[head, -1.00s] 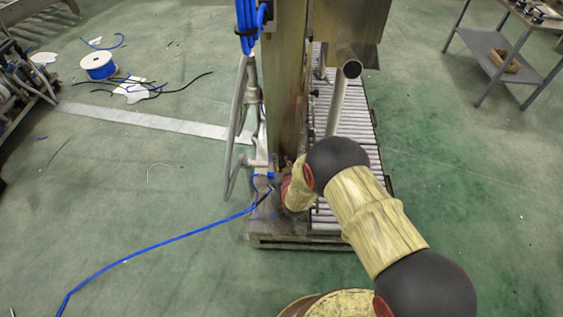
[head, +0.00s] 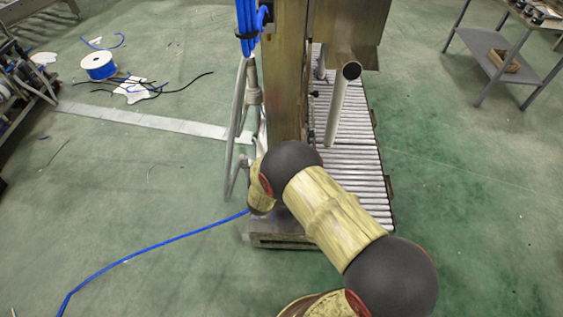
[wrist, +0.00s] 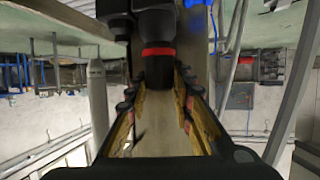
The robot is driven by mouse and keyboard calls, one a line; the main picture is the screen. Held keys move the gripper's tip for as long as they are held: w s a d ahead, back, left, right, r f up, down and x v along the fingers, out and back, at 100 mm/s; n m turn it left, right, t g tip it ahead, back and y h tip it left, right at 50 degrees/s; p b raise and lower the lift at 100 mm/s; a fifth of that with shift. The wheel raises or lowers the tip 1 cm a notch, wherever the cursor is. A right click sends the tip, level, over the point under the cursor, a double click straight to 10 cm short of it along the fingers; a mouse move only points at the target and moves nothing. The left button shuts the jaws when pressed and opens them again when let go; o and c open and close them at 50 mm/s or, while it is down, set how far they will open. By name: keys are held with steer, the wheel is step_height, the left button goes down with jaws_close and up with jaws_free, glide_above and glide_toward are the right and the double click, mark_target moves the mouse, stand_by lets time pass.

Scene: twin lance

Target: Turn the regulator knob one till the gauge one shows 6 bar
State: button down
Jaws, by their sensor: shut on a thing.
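In the wrist view a black cylindrical part with a red ring, which looks like the regulator knob (wrist: 158,32), comes down from the top centre. My gripper (wrist: 161,82) is shut on its lower end, with one finger on each side. Dark fittings stand just left of the knob at the top edge. No gauge face or reading can be made out in either view. In the head view my arm covers the knob and my gripper, low at the front of the wooden post.
A wooden post (head: 288,70) stands upright beside a roller conveyor (head: 350,160). A blue hose (head: 150,250) runs over the floor to its base. A grey metal frame (head: 235,130) stands left of the post. A cable spool (head: 98,66) and a table (head: 490,55) are farther off.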

steer(key=c, duration=1.5)
jaws_free()
steer(key=shift+c, duration=0.2)
steer(key=shift+o, duration=0.2)
steer(key=shift+s, duration=0.1)
steer(key=v, duration=1.1)
steer(key=shift+s, duration=0.4)
steer(key=shift+a+r, duration=0.1)
steer(key=shift+a, duration=0.05)
steer(key=shift+c, duration=0.4)
